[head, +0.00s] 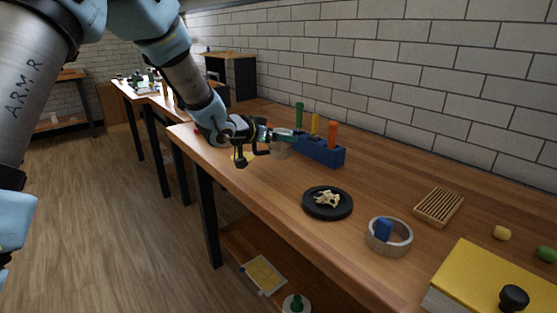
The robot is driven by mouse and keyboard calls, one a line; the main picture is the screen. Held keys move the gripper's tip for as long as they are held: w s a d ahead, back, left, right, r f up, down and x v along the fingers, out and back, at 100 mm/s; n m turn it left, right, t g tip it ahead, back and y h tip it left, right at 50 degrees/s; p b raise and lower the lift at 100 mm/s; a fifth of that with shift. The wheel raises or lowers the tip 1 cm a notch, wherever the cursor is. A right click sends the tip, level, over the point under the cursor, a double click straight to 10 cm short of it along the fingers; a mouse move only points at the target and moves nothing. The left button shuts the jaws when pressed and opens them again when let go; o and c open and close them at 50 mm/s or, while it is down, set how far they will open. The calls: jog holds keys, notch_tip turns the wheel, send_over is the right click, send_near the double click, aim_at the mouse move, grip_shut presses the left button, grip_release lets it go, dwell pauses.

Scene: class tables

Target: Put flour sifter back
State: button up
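A grey, shallow round ring (390,247) with a blue piece (383,230) inside sits on the table front right. I cannot tell for sure which of these round things is the flour sifter.
The holder carries green, yellow and orange upright handles. A black plate (327,210) with pale pieces lies centre. A slatted wooden rack (438,207), a yellow-topped box (490,281) and small yellow and green items are at right. A lower shelf (240,240) is below. Bare tabletop lies between.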

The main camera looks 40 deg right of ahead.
aim_at(273, 154)
jog(key=shift+f+p, duration=0.4)
jog(key=shift+f, duration=2.55)
jog(key=o, duration=1.5)
jog(key=shift+r, duration=0.1)
jog(key=b+v, duration=0.2)
jog(key=v, duration=1)
